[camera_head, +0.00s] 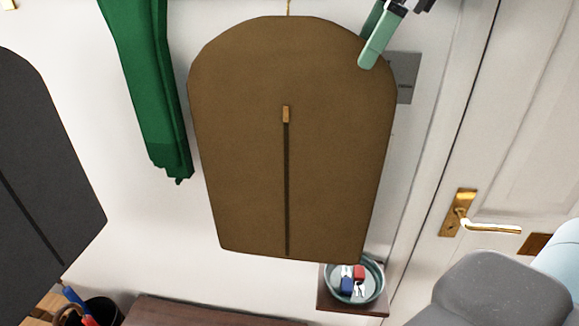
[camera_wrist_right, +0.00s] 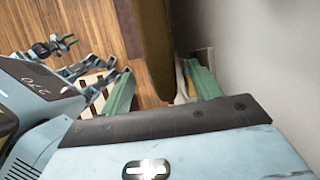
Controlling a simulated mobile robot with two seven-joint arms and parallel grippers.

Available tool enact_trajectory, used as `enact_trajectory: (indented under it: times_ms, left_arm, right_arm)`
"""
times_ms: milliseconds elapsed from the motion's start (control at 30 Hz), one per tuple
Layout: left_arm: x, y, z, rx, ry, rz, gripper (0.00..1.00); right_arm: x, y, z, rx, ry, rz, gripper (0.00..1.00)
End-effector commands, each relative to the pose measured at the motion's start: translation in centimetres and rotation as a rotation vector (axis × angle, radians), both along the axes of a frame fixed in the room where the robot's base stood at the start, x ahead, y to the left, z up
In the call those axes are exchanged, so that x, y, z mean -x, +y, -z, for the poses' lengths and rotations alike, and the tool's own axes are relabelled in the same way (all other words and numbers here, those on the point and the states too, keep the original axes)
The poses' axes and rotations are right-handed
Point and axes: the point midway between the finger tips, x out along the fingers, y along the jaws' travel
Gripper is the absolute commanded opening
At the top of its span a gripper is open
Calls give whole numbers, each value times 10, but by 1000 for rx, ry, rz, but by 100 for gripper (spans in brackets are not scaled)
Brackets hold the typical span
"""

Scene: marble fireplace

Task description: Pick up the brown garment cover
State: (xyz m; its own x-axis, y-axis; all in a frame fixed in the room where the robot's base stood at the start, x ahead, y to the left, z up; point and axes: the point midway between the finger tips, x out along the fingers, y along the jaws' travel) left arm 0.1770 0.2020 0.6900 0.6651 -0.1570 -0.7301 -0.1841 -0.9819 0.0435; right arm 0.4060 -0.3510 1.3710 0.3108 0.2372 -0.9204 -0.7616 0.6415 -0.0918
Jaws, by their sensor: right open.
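The brown garment cover (camera_head: 240,150) hangs upright against the white wall in the head view, with a dark zip line down its middle and a thin hook at its top. My right gripper (camera_head: 370,46) is open at its upper right edge. One green finger lies in front of the cover and the other is partly hidden behind its edge. In the right wrist view, the brown cover (camera_wrist_right: 154,45) stands edge-on between the two spread fingers of the right gripper (camera_wrist_right: 158,78). I cannot tell if either finger touches it. I do not see my left gripper in the head view.
A green garment (camera_head: 150,90) hangs left of the cover, and a dark grey cover (camera_head: 40,170) hangs farther left. A bowl (camera_head: 375,290) with keys sits on a small shelf (camera_head: 335,304) below right. A white door (camera_head: 525,130) with a brass handle is at right.

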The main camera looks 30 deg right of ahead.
Motion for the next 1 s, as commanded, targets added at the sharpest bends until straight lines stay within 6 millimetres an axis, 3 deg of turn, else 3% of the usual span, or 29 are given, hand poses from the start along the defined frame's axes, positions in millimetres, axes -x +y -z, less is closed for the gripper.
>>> enact_trajectory:
  times_ms: [200, 500, 1000]
  left_arm:
    - [-7, 0, -9, 0, -20, -1, 36]
    - [-6, 0, -7, 0, -17, -1, 36]
    - [-5, 0, -7, -1, -16, -1, 36]
  right_arm:
    - [-7, 7, 23, 0, -2, -1, 62]
    - [-9, 8, 28, 0, -3, 1, 62]
    - [-9, 8, 28, 0, -3, 1, 0]
